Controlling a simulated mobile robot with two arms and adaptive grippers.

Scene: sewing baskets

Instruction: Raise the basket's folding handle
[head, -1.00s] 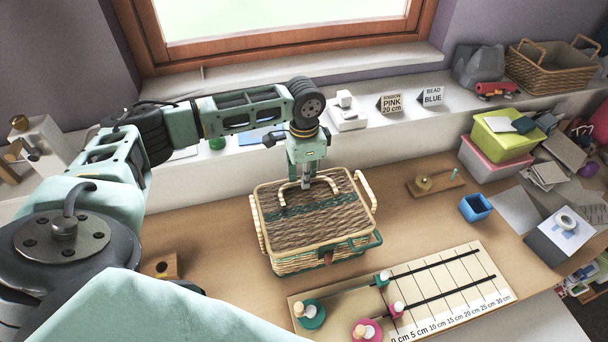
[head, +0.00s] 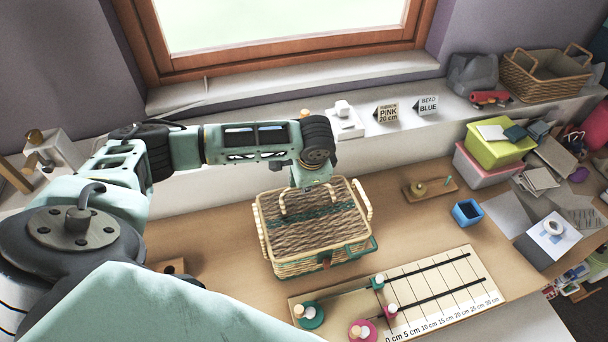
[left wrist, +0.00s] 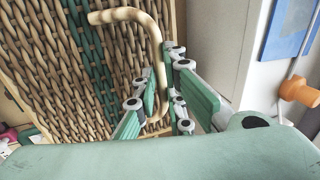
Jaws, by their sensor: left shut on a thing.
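The woven basket (head: 315,255) stands on the table with its lid shut; a dark green band crosses the lid. The cream folding handle (head: 283,203) is on the lid and also shows as a bent bar in the left wrist view (left wrist: 152,32). My left gripper (head: 311,184) is at the back edge of the lid, its fingers largely hidden in the head view. In the left wrist view its green-padded fingers (left wrist: 158,78) are shut around the handle's bar. How far the handle is tilted from the lid is hard to tell. My right gripper is not in view.
A measuring board (head: 430,290) with spools lies in front of the basket. A blue open box (head: 466,213) and a small wooden stand (head: 428,189) are to the right. Two sign cards (head: 388,112) stand on the ledge behind. The table left of the basket is mostly clear.

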